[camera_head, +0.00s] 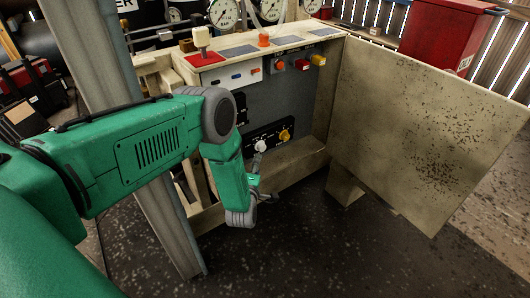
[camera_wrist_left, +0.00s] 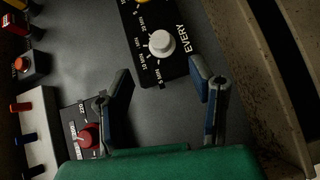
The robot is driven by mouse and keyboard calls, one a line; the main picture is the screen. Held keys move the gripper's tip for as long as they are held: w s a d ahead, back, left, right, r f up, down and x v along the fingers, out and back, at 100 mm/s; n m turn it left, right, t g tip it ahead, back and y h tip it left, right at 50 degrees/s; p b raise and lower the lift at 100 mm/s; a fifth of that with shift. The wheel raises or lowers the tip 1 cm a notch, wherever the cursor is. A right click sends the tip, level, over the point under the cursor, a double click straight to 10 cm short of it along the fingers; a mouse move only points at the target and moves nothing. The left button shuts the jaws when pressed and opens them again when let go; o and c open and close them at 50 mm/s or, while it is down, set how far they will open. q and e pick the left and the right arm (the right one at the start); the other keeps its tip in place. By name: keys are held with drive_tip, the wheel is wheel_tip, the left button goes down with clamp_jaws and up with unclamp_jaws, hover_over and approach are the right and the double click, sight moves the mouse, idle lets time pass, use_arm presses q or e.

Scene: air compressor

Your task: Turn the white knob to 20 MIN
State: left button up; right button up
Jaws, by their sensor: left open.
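The white knob (camera_head: 261,146) sits on a black dial plate (camera_head: 272,133) low on the grey panel of the compressor cabinet. In the left wrist view the white knob (camera_wrist_left: 161,43) is near the top centre, with minute marks along one side and the word EVERY on the other. I cannot tell which mark it points to. My left gripper (camera_head: 262,188) is just below and in front of the dial plate. In the wrist view its blue-padded fingers (camera_wrist_left: 160,82) are spread and empty, with the knob beyond the gap between their tips and not gripped. My right gripper is out of view.
A yellow knob (camera_head: 285,135) sits beside the white one on the same plate. A red knob (camera_wrist_left: 88,136) is near the left finger in the wrist view. The open cabinet door (camera_head: 425,125) stands to the right. A grey post (camera_head: 165,220) is behind my left arm.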

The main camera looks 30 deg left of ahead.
sight(261, 150)
use_arm(q)
drive_tip(key=b+x, duration=0.3)
drive_tip(key=x, duration=0.6)
drive_tip(key=shift+w+a+f+b, duration=0.1)
drive_tip(key=shift+a+f+b, duration=0.1)
drive_tip(key=shift+b, duration=0.2)
drive_tip(key=shift+w, duration=0.35)
drive_tip(key=shift+r, duration=0.1)
drive_tip(key=shift+c, duration=0.4)
drive_tip(key=c, duration=1)
